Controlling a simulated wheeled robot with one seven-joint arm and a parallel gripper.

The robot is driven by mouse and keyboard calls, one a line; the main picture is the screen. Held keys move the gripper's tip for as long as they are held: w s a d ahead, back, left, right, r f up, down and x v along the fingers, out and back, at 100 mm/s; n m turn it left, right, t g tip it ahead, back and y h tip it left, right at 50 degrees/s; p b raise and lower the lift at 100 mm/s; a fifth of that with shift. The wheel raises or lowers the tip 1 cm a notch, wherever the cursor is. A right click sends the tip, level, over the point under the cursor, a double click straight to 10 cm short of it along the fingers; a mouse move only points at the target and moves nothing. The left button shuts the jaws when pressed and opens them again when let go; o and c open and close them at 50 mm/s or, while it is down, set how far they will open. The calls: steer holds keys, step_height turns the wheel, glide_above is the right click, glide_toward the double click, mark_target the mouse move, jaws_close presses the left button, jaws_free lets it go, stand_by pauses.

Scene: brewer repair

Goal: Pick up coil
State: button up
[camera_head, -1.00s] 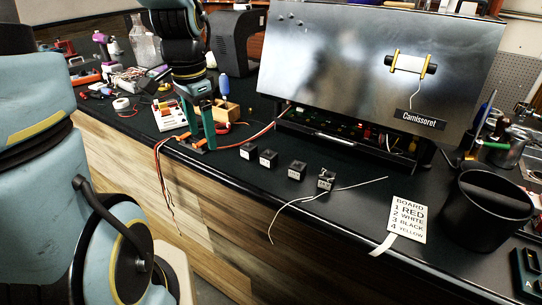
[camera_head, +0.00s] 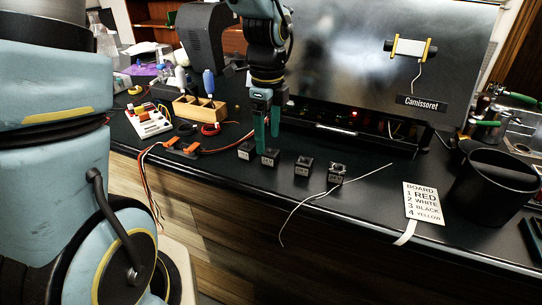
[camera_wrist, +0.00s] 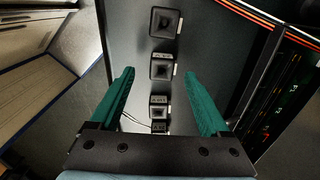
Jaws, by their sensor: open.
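Several small black cube-shaped blocks, which look like the coils, stand in a row on the black counter. From left to right in the head view they are the first block (camera_head: 246,151), the second (camera_head: 270,158), the third (camera_head: 304,167) and the fourth (camera_head: 337,173). My gripper (camera_head: 267,142) is open, pointing down over the two left blocks. In the wrist view the row runs between my green fingers (camera_wrist: 157,74), with a block (camera_wrist: 162,67) near fingertip level. The fingers look empty; I cannot tell their exact height.
The brewer's metal panel (camera_head: 350,50) stands behind the row, carrying a white cylinder (camera_head: 410,47). A white wire (camera_head: 300,207) lies beside the fourth block. A board-order card (camera_head: 424,203) and black bin (camera_head: 490,190) are right. Orange connectors (camera_head: 183,147) and a wooden holder (camera_head: 199,109) are left.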

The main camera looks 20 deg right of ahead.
mark_target(269, 151)
steer(key=shift+d+f+p, duration=0.15)
steer(key=shift+f+p, duration=0.55)
steer(key=shift+f, duration=1.9)
jaws_close()
